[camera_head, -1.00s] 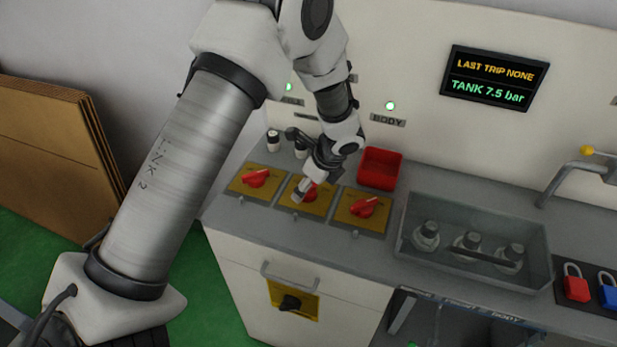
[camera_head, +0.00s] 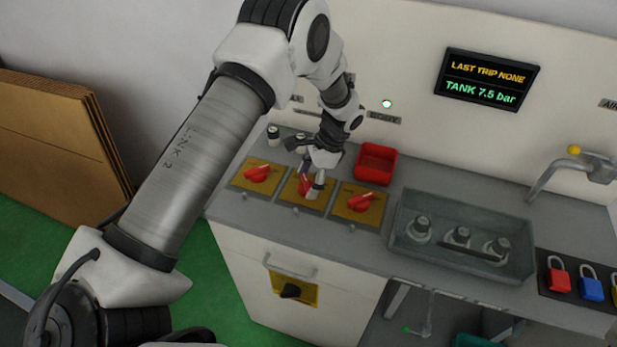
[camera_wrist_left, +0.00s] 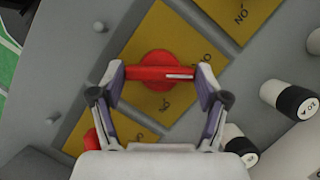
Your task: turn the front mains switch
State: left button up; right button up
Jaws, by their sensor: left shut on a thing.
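Three red rotary switches on yellow plates sit in a row on the grey counter: a left one (camera_head: 257,174), a middle one (camera_head: 304,184) and a right one (camera_head: 361,202). My left gripper (camera_head: 310,187) is down at the middle switch and partly hides it. In the left wrist view my left gripper (camera_wrist_left: 160,82) is shut on the red handle (camera_wrist_left: 160,73), with one finger at each end. My right gripper is not in view.
A red bin (camera_head: 376,163) stands behind the right switch. A grey tray (camera_head: 400,245) with several fittings is to its right, then padlocks (camera_head: 558,280). Dark knobs (camera_head: 273,135) stand behind the left plate. A display (camera_head: 487,79) is on the wall.

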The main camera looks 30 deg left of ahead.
pick_arm(q)
jog(key=shift+f+n+g, duration=0.1)
jog(key=shift+n+g, duration=0.2)
jog(key=shift+n, duration=0.6)
jog(key=shift+h, duration=0.3)
jog(key=o, duration=1.2)
jog(key=shift+c, duration=0.2)
jog(key=shift+w, duration=0.1)
jog(key=v, duration=1.2)
